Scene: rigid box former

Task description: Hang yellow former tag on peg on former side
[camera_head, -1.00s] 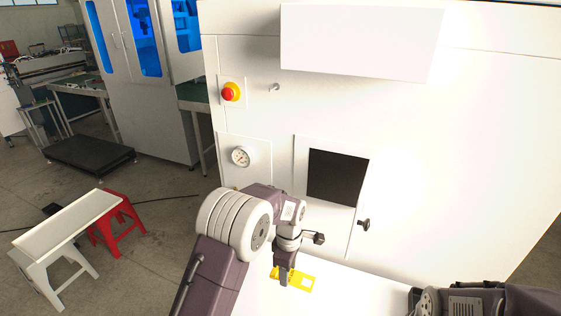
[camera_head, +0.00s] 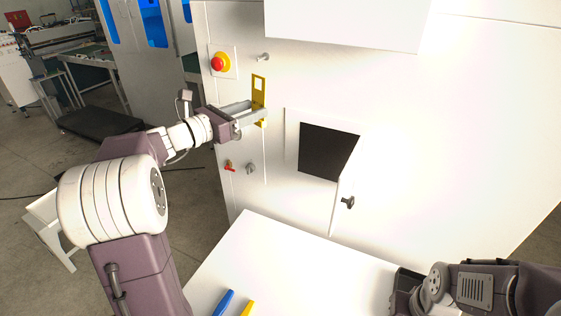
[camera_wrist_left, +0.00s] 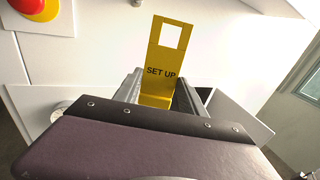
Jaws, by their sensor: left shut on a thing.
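The yellow tag (camera_head: 259,97) has a square hole near its top; it stands upright in the jaws of my left gripper (camera_head: 251,113). In the left wrist view the tag (camera_wrist_left: 167,52) reads "SET UP" and its lower end sits between the fingers. My left gripper is shut on it, in front of the white former side (camera_head: 280,80). A small metal peg (camera_head: 264,57) sticks out of the panel, above the tag and slightly to its right in the head view. The tag is apart from the peg.
A red emergency button (camera_head: 220,62) is left of the peg. A dark square opening (camera_head: 328,151) and a black knob (camera_head: 348,202) are to the right. A red valve handle (camera_head: 229,166) is below the gripper. A white table (camera_head: 290,265) holds blue and yellow items at its front.

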